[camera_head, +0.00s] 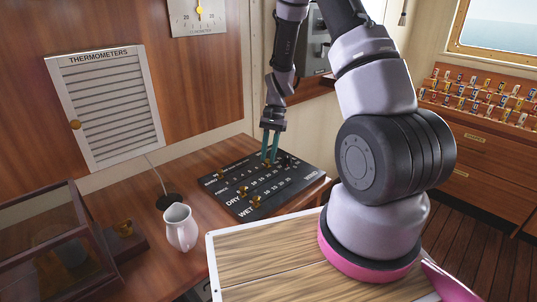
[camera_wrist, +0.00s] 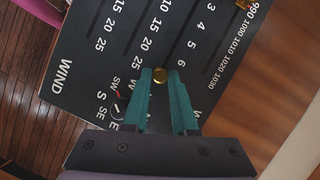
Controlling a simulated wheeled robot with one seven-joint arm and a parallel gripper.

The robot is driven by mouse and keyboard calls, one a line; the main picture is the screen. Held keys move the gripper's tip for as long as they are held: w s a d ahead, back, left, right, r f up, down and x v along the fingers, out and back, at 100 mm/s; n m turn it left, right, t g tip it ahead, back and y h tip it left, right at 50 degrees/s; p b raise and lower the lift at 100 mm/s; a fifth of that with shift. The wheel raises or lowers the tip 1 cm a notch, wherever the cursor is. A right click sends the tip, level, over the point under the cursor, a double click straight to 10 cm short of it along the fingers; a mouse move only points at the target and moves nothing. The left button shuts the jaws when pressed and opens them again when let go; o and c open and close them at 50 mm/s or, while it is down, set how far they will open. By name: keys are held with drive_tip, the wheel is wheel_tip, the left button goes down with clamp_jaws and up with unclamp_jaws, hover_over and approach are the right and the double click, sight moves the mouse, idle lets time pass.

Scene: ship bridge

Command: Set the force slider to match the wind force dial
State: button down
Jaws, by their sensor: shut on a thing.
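A black board (camera_head: 305,178) lies on the wooden desk, with rows of numbers and slots marked FORCE, DRY and WET. My gripper (camera_head: 267,160) reaches down onto it. In the wrist view my gripper's teal fingers (camera_wrist: 160,78) are shut on a round brass knob (camera_wrist: 160,76). The knob sits near the end of a slot beside the number 6, in the row reading 3, 4, 5, 6. A small wind direction dial (camera_wrist: 118,104) with a red-tipped pointer is on the board. I cannot identify a wind force dial in these views.
Other brass knobs (camera_head: 256,200) stand on the board. A louvred THERMOMETERS panel (camera_head: 105,105) and a gauge (camera_head: 198,14) are on the wall.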

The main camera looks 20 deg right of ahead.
drive_tip(key=shift+s+a, duration=0.35)
drive_tip(key=shift+a, duration=0.35)
drive_tip(key=shift+s+a, duration=0.3)
drive_tip(key=shift+a, duration=0.4)
drive_tip(key=shift+d, duration=0.1)
drive_tip(key=c, duration=0.7)
unclamp_jaws()
drive_tip(key=shift+r, duration=0.1)
drive_tip(key=v, duration=1)
drive_tip(key=shift+w+d+r, duration=0.1)
drive_tip(key=shift+d+r, duration=0.05)
drive_tip(key=shift+r, duration=0.15)
